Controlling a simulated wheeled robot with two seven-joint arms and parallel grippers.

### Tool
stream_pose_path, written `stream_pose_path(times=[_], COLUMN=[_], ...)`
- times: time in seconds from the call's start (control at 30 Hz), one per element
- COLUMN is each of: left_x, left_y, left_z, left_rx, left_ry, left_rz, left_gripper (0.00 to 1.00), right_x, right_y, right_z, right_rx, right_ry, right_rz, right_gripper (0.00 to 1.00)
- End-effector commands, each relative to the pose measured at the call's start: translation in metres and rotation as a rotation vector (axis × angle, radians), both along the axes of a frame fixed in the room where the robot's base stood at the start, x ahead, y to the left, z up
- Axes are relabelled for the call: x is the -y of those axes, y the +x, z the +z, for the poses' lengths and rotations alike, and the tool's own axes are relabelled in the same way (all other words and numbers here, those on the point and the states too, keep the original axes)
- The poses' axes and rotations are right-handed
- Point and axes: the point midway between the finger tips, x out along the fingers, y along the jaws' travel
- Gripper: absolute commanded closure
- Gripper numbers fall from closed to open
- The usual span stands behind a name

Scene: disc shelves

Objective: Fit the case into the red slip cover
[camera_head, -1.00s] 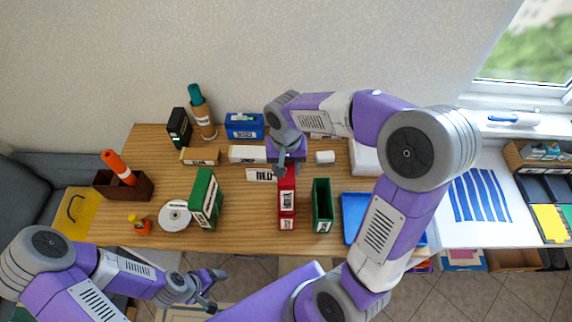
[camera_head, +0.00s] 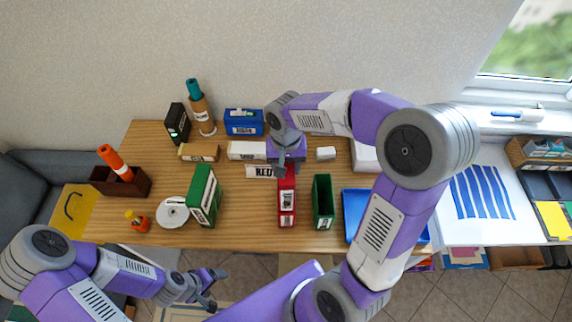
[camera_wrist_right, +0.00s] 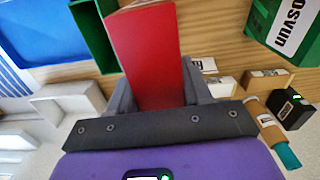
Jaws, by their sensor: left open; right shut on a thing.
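The two reds merge, so I cannot tell exactly how deep the case sits in the cover. My left gripper (camera_head: 213,283) is open and empty, in front of the table's near edge.
A green open box (camera_head: 323,204) stands close to the right of the cover. A green case (camera_head: 205,195) and a disc (camera_head: 173,212) are to the left. A white labelled block (camera_head: 259,171) lies beside my right gripper. A blue tray (camera_head: 356,211) is further right.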

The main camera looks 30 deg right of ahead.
Motion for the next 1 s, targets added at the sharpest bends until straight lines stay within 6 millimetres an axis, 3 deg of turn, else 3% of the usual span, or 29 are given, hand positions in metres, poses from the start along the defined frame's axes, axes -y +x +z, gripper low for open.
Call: stream_pose_path(times=[1.0], left_x=[0.0], left_y=[0.0], left_z=[-0.022], left_rx=[0.0], left_ry=[0.0], left_rz=[0.0], left_gripper=[0.21], right_x=[0.0], right_y=[0.0], right_z=[-0.026], right_rx=[0.001], right_ry=[0.0], right_rz=[0.0], right_gripper=[1.0])
